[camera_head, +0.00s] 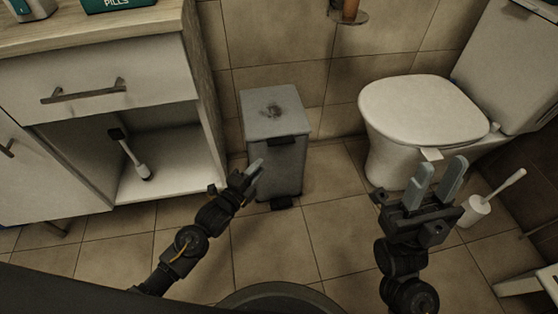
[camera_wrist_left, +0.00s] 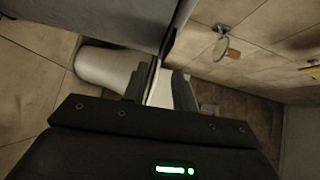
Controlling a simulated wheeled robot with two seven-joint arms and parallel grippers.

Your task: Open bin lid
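The bin (camera_head: 280,165) is a grey box standing on the tiled floor between the cabinet and the toilet. Its lid (camera_head: 272,110) is down, with a dark stain on top and a dark strip at the front edge. A dark pedal (camera_head: 282,203) is at its base. My left gripper (camera_head: 255,168) is in front of the bin's left front side, below the lid edge; contact cannot be told. In the left wrist view its fingers (camera_wrist_left: 160,88) are apart and empty, with the bin's grey side (camera_wrist_left: 100,20) above. My right gripper (camera_head: 436,182) is open and empty before the toilet.
The toilet (camera_head: 420,110) stands right of the bin. A toilet brush in a white holder (camera_head: 476,210) is beyond my right gripper. The open cabinet (camera_head: 160,180) at left holds another brush (camera_head: 130,155).

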